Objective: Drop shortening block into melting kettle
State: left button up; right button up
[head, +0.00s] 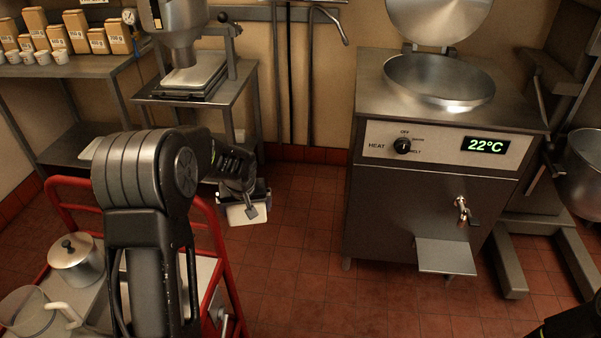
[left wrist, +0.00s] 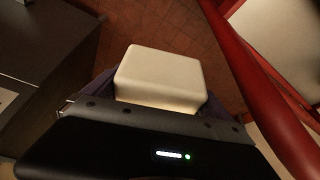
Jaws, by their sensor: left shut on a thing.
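The shortening block (left wrist: 160,76) is a cream-coloured rounded block between the jaws of my left gripper (left wrist: 158,98) in the left wrist view. In the head view the block (head: 240,215) shows at the end of my left arm, above the floor beside the red cart. My left gripper (head: 246,200) is shut on it. The melting kettle (head: 440,82) stands at the right of the head view, its round lid (head: 438,18) raised and its bowl open and seemingly empty. Its display reads 22°C. Only a dark part of my right arm shows at the lower right corner; its gripper is out of view.
The red cart (head: 222,262) at lower left holds a lidded pot (head: 76,256) and a clear jug (head: 24,310). A steel stand (head: 215,98) bears a scale under a hopper. Bare tiled floor lies between cart and kettle. A mixer bowl (head: 584,165) is at far right.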

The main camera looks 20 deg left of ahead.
pick_arm(q)
jog(key=s+d+f+m+h, duration=0.1)
jog(key=s+d+f+m, duration=0.2)
jog(key=d, duration=0.7)
jog(key=s+d+f+m+h, duration=0.1)
jog(key=s+d+f+m, duration=0.2)
jog(key=d, duration=0.8)
notch_tip(320, 180, down, 2)
jog(key=shift+s+f+t+h, duration=0.1)
jog(key=shift+s+t+h, duration=0.25)
jog(key=shift+s, duration=0.4)
jog(key=shift+d, duration=0.1)
